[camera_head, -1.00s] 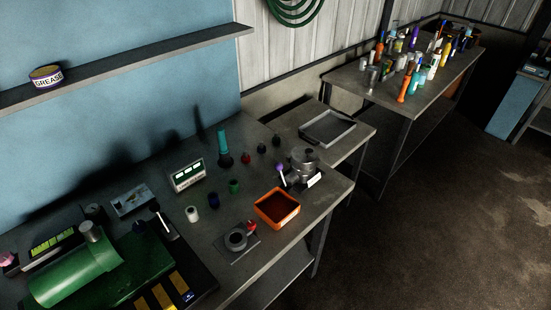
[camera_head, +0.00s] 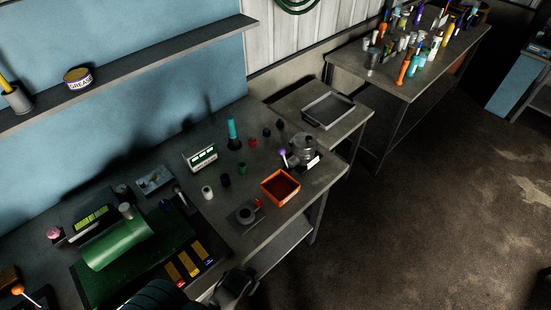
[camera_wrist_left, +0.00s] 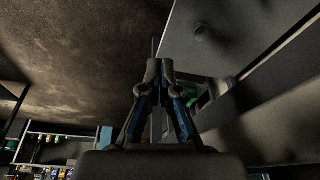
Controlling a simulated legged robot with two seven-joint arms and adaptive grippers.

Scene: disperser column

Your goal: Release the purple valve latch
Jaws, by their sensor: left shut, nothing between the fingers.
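The purple valve latch (camera_head: 283,153) is a small purple-tipped lever. It stands at the left side of a round grey metal vessel (camera_head: 304,146) near the right end of the workbench in the head view. My left gripper (camera_wrist_left: 160,68) shows in the left wrist view with its fingertips together and nothing between them. It is apart from the latch, which the wrist view does not show. In the head view, dark parts of my arm come in at the bottom, in front of the bench; the fingertips cannot be made out there. My right gripper is not in view.
A teal-topped bottle (camera_head: 233,134) and several small jars stand behind. A green machine (camera_head: 120,240) fills the left. A bench slab (camera_wrist_left: 235,35) crosses the wrist view's upper right.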

